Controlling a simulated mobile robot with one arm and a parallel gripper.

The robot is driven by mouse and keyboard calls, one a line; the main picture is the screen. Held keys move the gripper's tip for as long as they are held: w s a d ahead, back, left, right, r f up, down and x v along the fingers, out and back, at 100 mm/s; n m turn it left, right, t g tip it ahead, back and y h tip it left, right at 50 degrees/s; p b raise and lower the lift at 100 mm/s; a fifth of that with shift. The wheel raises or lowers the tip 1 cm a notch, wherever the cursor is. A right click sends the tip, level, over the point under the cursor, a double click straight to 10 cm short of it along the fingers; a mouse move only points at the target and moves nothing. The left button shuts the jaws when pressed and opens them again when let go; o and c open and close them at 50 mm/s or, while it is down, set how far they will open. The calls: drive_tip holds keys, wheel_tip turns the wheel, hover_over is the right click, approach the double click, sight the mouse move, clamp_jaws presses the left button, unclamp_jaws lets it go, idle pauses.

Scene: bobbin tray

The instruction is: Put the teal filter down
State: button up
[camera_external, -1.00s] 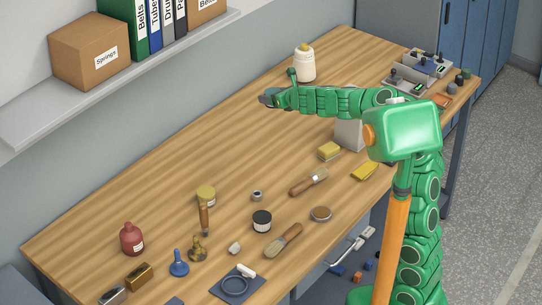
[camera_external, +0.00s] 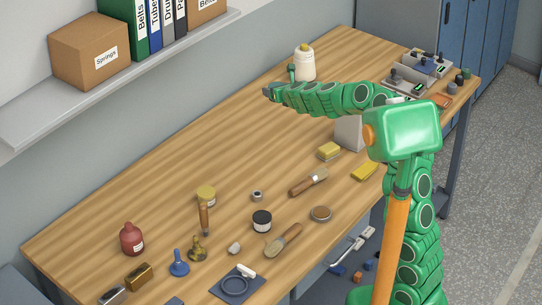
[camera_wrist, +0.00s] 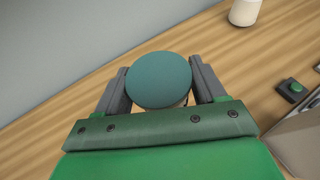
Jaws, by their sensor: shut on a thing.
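The teal filter (camera_wrist: 158,82) shows in the wrist view as a round, flat-topped teal disc between the two dark fingers. My gripper (camera_wrist: 159,68) is shut on it, with a finger against each side. In the external view my gripper (camera_external: 269,92) is at the end of the outstretched arm, over the back part of the wooden table near the wall. The filter cannot be made out clearly there. Its underside is hidden, and I cannot tell how far it is above the table.
A white bottle (camera_external: 304,64) stands at the back, right of my gripper. A tray with compartments (camera_external: 427,64) is at the far right end. The table (camera_external: 210,150) left of and below my gripper is clear.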

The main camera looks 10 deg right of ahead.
drive_tip(key=shift+w+d+r+m+t+h, duration=0.1)
drive_tip(key=shift+w+d+m+t+h, duration=0.05)
drive_tip(key=shift+w+d+m+h, duration=0.35)
drive_tip(key=shift+w+d+r+m+t+h, duration=0.15)
drive_tip(key=shift+w+d+m+h, duration=0.1)
drive_tip(key=shift+m+h, duration=0.35)
drive_tip(key=shift+w+d+f+m+h, duration=0.1)
drive_tip(key=shift+w+d+m+h, duration=0.1)
drive_tip(key=shift+m+h, duration=0.25)
drive_tip(key=shift+w+d+m+h, duration=0.15)
drive_tip(key=shift+m+h, duration=0.1)
drive_tip(key=shift+h, duration=0.3)
drive_tip(key=s+d+r+m+g+h, duration=0.1)
drive_tip(key=s+d+m+g+h, duration=0.3)
drive_tip(key=s+m+g+h, duration=0.55)
wheel_tip(320, 180, down, 11)
drive_tip(key=s+m+t+h, duration=0.2)
drive_tip(key=s+m+t, duration=0.1)
drive_tip(key=shift+n, duration=0.25)
drive_tip(key=shift+w+a+f, duration=0.8)
drive_tip(key=shift+w+f, duration=0.8)
drive_tip(key=shift+w, duration=0.6)
drive_tip(key=shift+w+a+f, duration=0.75)
drive_tip(key=shift+w+f, duration=0.8)
drive_tip(key=shift+w, duration=0.65)
drive_tip(key=shift+w+a+f, duration=0.8)
drive_tip(key=shift+w+f, duration=0.8)
drive_tip(key=shift+w, duration=0.6)
